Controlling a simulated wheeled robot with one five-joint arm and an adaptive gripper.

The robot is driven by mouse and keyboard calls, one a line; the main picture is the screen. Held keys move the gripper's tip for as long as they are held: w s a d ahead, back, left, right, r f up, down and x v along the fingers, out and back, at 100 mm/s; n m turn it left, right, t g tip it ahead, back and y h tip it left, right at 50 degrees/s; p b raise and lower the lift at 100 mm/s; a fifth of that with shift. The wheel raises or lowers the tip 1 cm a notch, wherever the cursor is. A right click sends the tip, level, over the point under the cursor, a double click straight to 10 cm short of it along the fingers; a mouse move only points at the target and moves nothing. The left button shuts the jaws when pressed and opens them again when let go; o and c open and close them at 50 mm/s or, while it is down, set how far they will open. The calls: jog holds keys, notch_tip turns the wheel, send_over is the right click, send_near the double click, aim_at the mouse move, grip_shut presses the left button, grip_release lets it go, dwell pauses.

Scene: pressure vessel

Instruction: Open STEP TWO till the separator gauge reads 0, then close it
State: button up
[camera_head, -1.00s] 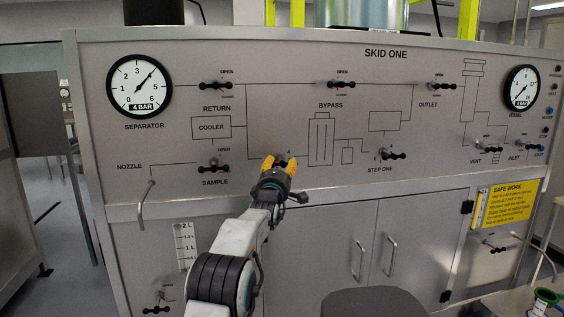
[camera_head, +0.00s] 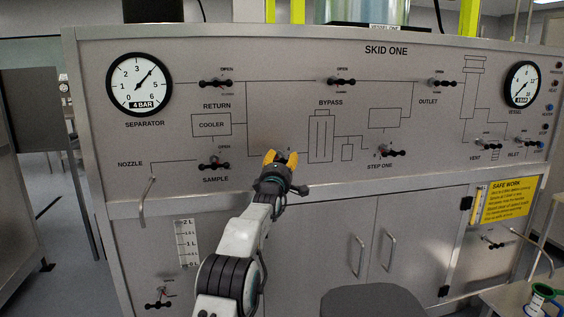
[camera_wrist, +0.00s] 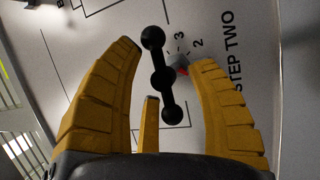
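The STEP TWO valve has a black bar handle with ball ends (camera_wrist: 162,78), and its printed label (camera_wrist: 231,52) shows at the right in the wrist view. Numerals 3 and 2 and a small red pointer sit beside the handle. My gripper (camera_wrist: 165,55) is open, with yellow fingers on either side of the handle and visible gaps to it. In the head view my gripper (camera_head: 280,157) is at the panel and hides most of this valve. The separator gauge (camera_head: 139,84) is at the upper left, its needle near 4 and its plate reading 4 BAR.
The STEP ONE handle (camera_head: 391,151) is to the right of my gripper, and the SAMPLE handle (camera_head: 214,165) to the left. A metal rail (camera_head: 330,190) runs below the panel. A dark rounded shape stands at the bottom centre.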

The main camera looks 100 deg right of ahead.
grip_shut()
jog(key=shift+f, duration=0.1)
dwell(0.3)
jog(key=shift+f+n+b, duration=0.1)
jog(key=shift+n+b, duration=0.2)
jog(key=shift+b, duration=0.15)
jog(key=shift+w+n+h, duration=0.15)
jog(key=shift+n+h, duration=0.15)
jog(key=shift+n, duration=0.1)
jog(key=shift+c, duration=1.4)
grip_release()
jog(key=shift+w, duration=0.15)
jog(key=o, duration=0.4)
jog(key=shift+c, duration=0.2)
jog(key=shift+a, duration=0.15)
jog(key=v, duration=1.1)
jog(key=shift+a, duration=0.25)
